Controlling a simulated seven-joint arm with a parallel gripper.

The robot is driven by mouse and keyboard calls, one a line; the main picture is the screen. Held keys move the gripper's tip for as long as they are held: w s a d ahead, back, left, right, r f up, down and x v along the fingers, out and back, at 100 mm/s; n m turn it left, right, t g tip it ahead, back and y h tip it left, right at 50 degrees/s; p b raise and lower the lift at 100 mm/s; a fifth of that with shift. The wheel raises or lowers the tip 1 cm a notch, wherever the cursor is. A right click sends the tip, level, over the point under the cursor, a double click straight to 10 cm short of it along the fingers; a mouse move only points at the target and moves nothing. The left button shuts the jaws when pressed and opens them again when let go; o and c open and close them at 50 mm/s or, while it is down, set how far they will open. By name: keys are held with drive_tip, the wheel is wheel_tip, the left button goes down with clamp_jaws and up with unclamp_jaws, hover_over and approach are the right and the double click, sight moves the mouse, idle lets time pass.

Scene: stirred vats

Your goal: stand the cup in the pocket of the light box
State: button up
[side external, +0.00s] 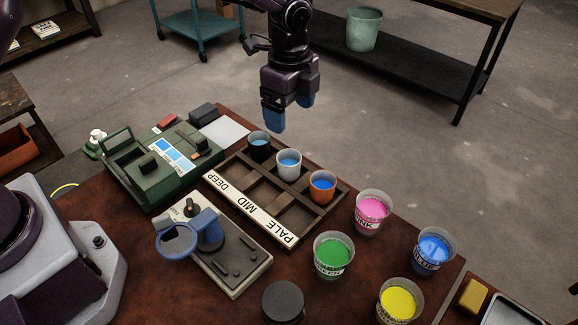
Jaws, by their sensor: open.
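Three small cups of blue liquid stand in the far row of a dark compartment tray (325,224): a dark cup (259,144), a white cup (289,164) and an orange cup (322,186). The tray's front strip reads DEEP, MID, PALE. The green box (130,180) on the left, with a strip of blue swatches, appears to be the light box. Its pocket cannot be made out clearly. My gripper (289,112), with blue fingertips, is open and empty above and behind the dark and white cups, apart from them.
Larger cups of pink (373,213), green (333,255), blue (432,250) and yellow (399,301) stand at right. A device with a blue ring (176,240) stands in front of the tray. A black round object (283,302) is at the near edge.

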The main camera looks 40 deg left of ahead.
sight(289, 159)
drive_tip(key=shift+m, duration=0.5)
wheel_tip(289, 159, down, 13)
drive_tip(key=shift+s, duration=0.1)
drive_tip(key=c, duration=1.1)
drive_tip(key=shift+r, duration=0.15)
